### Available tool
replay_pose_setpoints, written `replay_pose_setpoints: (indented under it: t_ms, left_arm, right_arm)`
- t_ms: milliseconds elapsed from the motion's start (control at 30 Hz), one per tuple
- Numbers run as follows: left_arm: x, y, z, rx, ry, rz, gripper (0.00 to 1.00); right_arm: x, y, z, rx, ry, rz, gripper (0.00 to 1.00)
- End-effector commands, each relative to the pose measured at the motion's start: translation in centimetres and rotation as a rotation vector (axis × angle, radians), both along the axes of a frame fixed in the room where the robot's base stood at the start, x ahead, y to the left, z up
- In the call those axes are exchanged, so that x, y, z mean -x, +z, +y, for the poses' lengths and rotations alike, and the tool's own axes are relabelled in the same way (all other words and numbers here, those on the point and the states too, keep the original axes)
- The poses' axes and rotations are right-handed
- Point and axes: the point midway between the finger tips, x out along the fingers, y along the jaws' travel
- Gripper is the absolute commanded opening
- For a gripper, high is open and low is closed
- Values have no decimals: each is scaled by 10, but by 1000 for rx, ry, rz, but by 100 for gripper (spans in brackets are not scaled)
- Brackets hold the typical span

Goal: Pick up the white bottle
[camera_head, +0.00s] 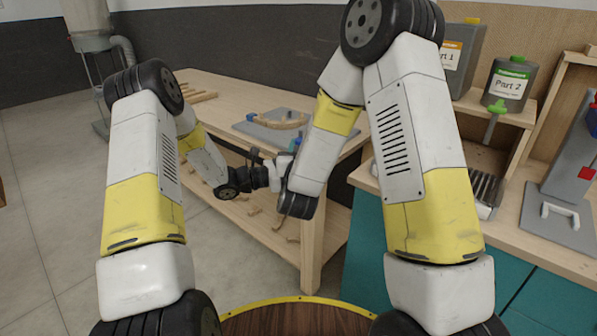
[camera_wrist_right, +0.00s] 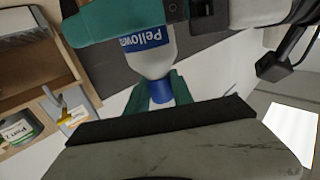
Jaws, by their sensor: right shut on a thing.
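The white bottle (camera_wrist_right: 153,62) shows in the right wrist view, with a blue label reading "Pellow…" and a blue cap (camera_wrist_right: 162,92) pointing down in the picture. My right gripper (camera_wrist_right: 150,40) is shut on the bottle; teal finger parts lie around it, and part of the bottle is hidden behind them. In the head view a small blue patch shows beside the right wrist near the table edge, and the right fingers are mostly hidden behind the arm. My left gripper (camera_head: 262,168) is close by in the head view, small and dark; its jaw opening is unclear.
The wooden table (camera_head: 215,88) carries a grey board (camera_head: 255,130) with a curved wooden piece (camera_head: 280,119). At right, a teal cabinet (camera_head: 362,240) supports a counter with Part 1 (camera_head: 452,55) and Part 2 (camera_head: 508,85) dispensers. Floor at left is clear.

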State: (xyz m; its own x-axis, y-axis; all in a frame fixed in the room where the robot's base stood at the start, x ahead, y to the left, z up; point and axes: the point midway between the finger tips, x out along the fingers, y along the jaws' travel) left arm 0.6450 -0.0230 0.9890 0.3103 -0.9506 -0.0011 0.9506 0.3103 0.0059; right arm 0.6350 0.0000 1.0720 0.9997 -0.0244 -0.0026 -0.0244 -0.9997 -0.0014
Motion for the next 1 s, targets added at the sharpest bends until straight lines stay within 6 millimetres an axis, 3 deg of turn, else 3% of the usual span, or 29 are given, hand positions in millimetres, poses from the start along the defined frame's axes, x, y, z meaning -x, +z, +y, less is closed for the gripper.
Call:
replay_pose_setpoints:
  t_ms: [267, 667, 700, 800, 1000]
  left_arm:
    - [-1, 0, -2, 0, 0, 0, 78]
    - [0, 0, -2, 1, 0, 0, 4]
    - [-1, 1, -2, 2, 0, -2, 3]
    - [-1, 1, -2, 2, 0, -2, 3]
    - [-1, 1, -2, 1, 0, -1, 3]
  right_arm:
    - [0, 0, 0, 0, 0, -1, 0]
    - [0, 0, 0, 0, 0, -1, 0]
    - [0, 0, 0, 0, 0, -1, 34]
    - [0, 0, 0, 0, 0, -1, 53]
    - [0, 0, 0, 0, 0, 0, 53]
